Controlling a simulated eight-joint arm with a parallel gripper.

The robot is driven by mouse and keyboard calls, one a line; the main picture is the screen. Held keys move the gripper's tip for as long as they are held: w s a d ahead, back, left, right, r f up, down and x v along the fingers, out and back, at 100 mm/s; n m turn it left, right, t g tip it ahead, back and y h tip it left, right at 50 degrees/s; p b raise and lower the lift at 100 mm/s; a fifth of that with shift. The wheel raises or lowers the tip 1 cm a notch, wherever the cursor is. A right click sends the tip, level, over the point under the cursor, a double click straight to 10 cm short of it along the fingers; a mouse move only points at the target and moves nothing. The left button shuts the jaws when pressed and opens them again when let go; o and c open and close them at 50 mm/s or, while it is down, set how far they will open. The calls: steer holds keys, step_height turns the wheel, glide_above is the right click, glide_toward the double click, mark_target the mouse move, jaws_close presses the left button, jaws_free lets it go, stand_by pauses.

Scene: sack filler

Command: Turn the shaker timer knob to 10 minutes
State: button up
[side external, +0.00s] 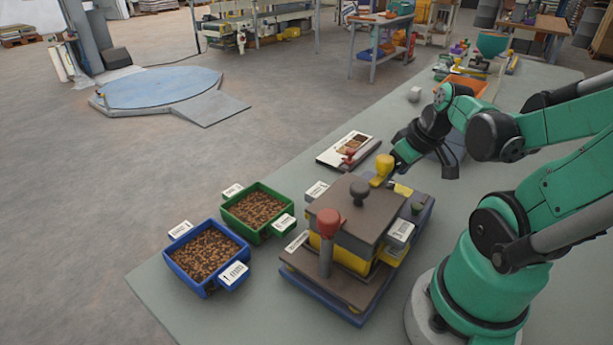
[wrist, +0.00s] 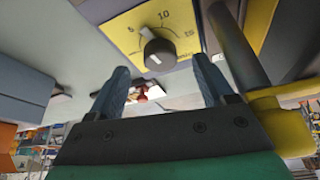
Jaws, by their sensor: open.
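The shaker timer knob (wrist: 158,52) is dark and round on a yellow dial plate (wrist: 128,22) with 10 printed near its top and other marks beside it. A pale mark shows on the knob, but I cannot tell its exact setting. My gripper (wrist: 163,84) is open, with one blue-grey finger on each side below the knob; the knob lies ahead of the gap and apart from the fingers. The shaker (side external: 343,222) is a brown-topped, yellow-sided machine in the side external view. My wrist hangs by its far right end, where the knob cannot be made out.
A yellow-ended handle (side external: 383,165) stands close beside my gripper; a dark bar with a yellow end (wrist: 282,124) runs along its right. A red-topped lever (side external: 327,224) rises from the shaker's front. Blue (side external: 189,275) and green (side external: 258,238) bins of pellets stand left.

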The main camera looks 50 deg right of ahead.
steer(key=shift+v, duration=1.85)
steer(key=n, duration=0.1)
steer(key=n+y, duration=0.1)
steer(key=n, duration=0.1)
steer(key=shift+d+r+n, duration=0.1)
steer(key=shift+d+n, duration=0.2)
steer(key=shift+d, duration=0.1)
steer(key=n+y, duration=0.1)
steer(key=n, duration=0.1)
steer(key=d+n+y, duration=0.1)
steer(key=n, duration=0.2)
steer(key=shift+w+d+g, duration=0.1)
steer(key=shift+w+g, duration=0.05)
steer(key=shift+g, duration=0.15)
steer(key=shift+n, duration=0.3)
steer(key=shift+x, duration=2.9)
steer(key=shift+y, duration=0.3)
jaws_close()
